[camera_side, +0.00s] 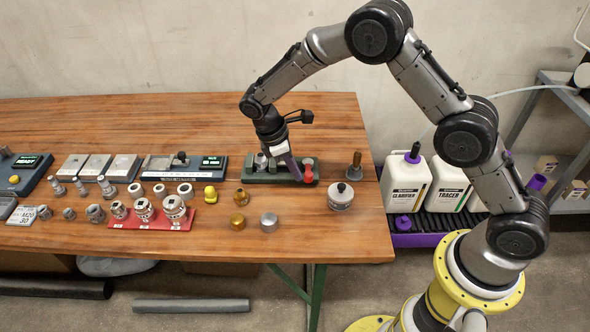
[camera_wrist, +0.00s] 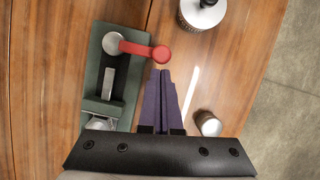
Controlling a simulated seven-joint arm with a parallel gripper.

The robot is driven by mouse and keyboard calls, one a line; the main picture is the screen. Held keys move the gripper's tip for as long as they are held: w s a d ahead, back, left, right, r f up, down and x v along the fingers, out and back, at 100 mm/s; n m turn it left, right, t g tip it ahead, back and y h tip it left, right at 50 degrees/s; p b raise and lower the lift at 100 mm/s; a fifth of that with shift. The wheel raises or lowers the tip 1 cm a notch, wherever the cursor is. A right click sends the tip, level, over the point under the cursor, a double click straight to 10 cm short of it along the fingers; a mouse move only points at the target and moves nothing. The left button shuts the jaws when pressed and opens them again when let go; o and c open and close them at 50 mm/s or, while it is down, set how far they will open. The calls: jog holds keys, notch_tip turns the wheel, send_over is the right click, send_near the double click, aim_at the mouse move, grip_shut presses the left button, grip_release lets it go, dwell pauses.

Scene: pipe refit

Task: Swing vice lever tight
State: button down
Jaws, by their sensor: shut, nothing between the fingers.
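The green vice (camera_side: 280,178) stands near the right end of the bench and fills the left of the wrist view (camera_wrist: 95,80). Its red lever (camera_wrist: 138,48) runs from a round grey pivot (camera_wrist: 113,43) out past the vice's right edge, ending in a round red knob. The lever also shows in the side view (camera_side: 308,174). My gripper (camera_wrist: 161,73) is shut and empty, its purple fingers side by side. The tips are right by the knob; I cannot tell whether they touch. A grey metal piece (camera_wrist: 99,123) shows at the vice's near end, partly hidden by my gripper.
A brass part (camera_side: 238,222) and a grey cylinder (camera_side: 269,222) stand in front. A red rack (camera_side: 152,219) holds fittings. The bench behind is clear.

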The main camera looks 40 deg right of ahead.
jog(key=shift+s+d+n, duration=0.2)
jog(key=shift+s+n, duration=0.35)
jog(key=shift+n, duration=0.25)
jog(key=shift+s+d+n+t+h, duration=0.3)
jog(key=shift+s+n+t, duration=0.15)
jog(key=shift+n, duration=0.35)
jog(key=s+d+n, duration=0.1)
jog(key=s+n+t, duration=0.1)
jog(key=n, duration=0.1)
jog(key=shift+d+n, duration=0.3)
jog(key=shift+d, duration=0.1)
jog(key=d+n, duration=0.1)
jog(key=s+d+n+t, duration=0.1)
jog(key=n, duration=0.1)
jog(key=shift+d+n+t, duration=0.1)
jog(key=shift+n+t, duration=0.15)
jog(key=shift+n, duration=0.05)
jog(key=d+n, duration=0.1)
jog(key=n+t, duration=0.1)
jog(key=shift+s+d+n, duration=0.15)
jog(key=shift+d+n, duration=0.15)
jog(key=shift+d, duration=0.55)
